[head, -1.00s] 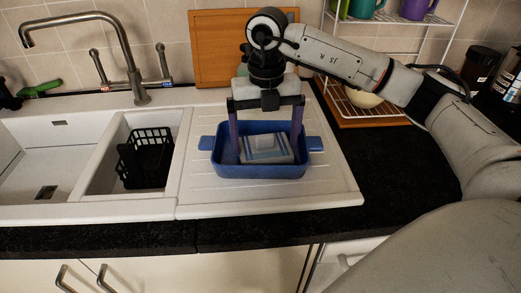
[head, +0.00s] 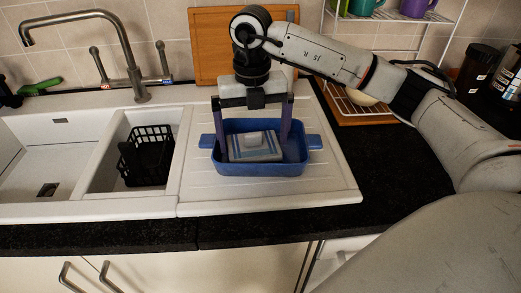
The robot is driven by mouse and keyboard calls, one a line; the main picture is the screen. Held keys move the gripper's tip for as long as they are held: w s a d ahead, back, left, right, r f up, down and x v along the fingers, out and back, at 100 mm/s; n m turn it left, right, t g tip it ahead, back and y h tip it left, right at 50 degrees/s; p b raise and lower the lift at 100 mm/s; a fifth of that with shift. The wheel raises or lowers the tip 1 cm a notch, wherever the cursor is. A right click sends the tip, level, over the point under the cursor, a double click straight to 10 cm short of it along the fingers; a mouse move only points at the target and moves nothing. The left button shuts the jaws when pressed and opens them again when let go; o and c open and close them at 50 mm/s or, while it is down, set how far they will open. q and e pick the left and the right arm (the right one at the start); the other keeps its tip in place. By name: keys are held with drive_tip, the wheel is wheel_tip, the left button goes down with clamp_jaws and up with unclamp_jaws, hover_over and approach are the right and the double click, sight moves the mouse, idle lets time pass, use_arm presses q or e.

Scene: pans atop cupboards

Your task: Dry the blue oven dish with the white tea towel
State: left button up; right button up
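The blue oven dish (head: 262,169) sits upright on the white draining board, its two side handles pointing left and right. The white tea towel (head: 257,152), folded with blue stripes and a raised lump on top, lies inside the dish, left of its middle. My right gripper (head: 254,150) reaches down into the dish from above. The fingertips are partly hard to make out. My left gripper is not in view.
Left of the dish are a small sink with a black basket (head: 148,155) and a larger sink (head: 40,150). The tap (head: 138,85) stands behind. A wooden board (head: 215,50) leans on the wall. A rack (head: 360,100) stands at back right. Dark worktop (head: 365,165) on the right is clear.

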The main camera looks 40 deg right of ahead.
drive_tip(key=shift+f+b, duration=0.45)
drive_tip(key=shift+f, duration=0.3)
drive_tip(key=c, duration=0.9)
drive_tip(key=shift+r+p, duration=1.85)
drive_tip(key=shift+r, duration=0.7)
